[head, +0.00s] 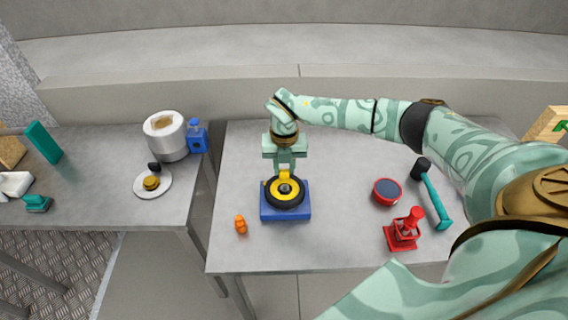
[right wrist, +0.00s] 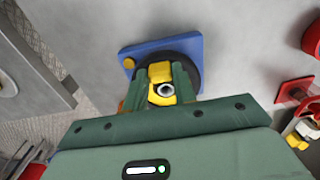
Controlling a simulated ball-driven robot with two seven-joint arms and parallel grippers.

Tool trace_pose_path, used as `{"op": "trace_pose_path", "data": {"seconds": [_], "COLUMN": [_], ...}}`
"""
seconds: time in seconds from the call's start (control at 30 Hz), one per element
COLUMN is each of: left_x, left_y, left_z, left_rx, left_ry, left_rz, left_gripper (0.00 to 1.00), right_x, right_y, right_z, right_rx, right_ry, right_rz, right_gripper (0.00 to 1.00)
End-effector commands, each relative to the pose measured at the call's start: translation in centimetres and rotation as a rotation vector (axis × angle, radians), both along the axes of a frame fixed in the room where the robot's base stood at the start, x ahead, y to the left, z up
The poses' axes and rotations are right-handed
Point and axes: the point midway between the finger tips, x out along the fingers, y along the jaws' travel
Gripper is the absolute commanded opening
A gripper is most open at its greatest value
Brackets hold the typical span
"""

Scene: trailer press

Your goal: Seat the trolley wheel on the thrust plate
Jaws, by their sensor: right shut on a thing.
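The trolley wheel (head: 271,198), with a black tyre and a yellow hub, is over the blue thrust plate (head: 286,215) and looks flat. I cannot tell whether it touches the plate or hangs just above it. My right gripper (head: 286,174) points down from above and is shut on the wheel's yellow hub. In the right wrist view the gripper (right wrist: 163,88) has its fingers either side of the yellow hub and a grey centre. The black tyre shows behind them, over the blue plate (right wrist: 185,43); the fingers hide part of the wheel. My left gripper is out of view.
A small orange figure (head: 241,224) stands at the front left of the plate. To the right are a red round container (head: 387,191), a red press-like tool (head: 403,232) and a teal-handled hammer (head: 436,200). A second table (head: 100,208) stands left across a gap.

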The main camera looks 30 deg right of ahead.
Motion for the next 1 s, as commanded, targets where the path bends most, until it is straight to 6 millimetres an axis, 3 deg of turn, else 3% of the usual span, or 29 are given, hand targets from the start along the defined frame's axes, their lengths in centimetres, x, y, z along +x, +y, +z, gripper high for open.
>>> {"op": "trace_pose_path", "data": {"seconds": [0.83, 0.87, 0.9, 0.93, 1.0], "left_x": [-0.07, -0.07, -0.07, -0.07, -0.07], "left_y": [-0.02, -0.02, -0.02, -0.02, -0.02], "left_z": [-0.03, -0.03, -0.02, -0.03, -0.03], "left_rx": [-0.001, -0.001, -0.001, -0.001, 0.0], "left_ry": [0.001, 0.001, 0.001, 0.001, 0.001], "left_rz": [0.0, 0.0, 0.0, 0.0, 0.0], "left_gripper": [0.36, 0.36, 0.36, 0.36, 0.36], "right_x": [-0.01, -0.01, -0.01, -0.01, 0.0], "right_y": [0.03, 0.03, 0.03, 0.02, 0.02], "right_z": [-0.43, -0.43, -0.43, -0.43, -0.43], "right_rx": [0.001, 0.001, 0.001, 0.001, 0.0], "right_ry": [0.001, 0.001, 0.001, 0.001, 0.0], "right_rz": [0.0, 0.0, 0.0, 0.0, 0.0], "right_gripper": [0.1, 0.32, 0.44, 0.52, 0.52]}}
